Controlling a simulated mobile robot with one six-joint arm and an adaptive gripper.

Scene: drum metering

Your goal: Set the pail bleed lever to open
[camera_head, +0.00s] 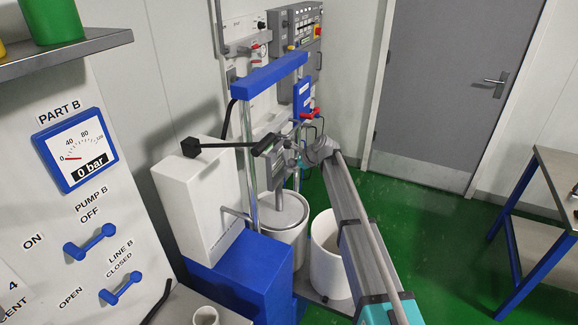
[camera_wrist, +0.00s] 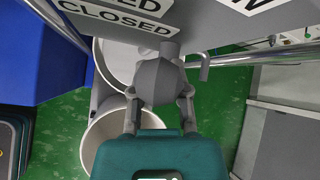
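My gripper (camera_head: 318,152) is at the grey metering stand, below the blue crossbar. In the wrist view its two grey fingers (camera_wrist: 161,112) reach up from the teal body. They flank a faceted grey knob (camera_wrist: 160,80) on a short stem, which looks like the bleed lever's end. Fingers and knob are nearly the same grey, so I cannot tell whether the fingers press on it. A CLOSED label (camera_wrist: 118,17) is just above left of the knob. A second label (camera_wrist: 250,5), cut off, is at the upper right. The lever is too small to make out in the head view.
A lidded white pail (camera_head: 283,215) and an open white bucket (camera_head: 328,262) stand under the stand. A blue-legged table (camera_head: 545,210) is at right. Green floor lies free between.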

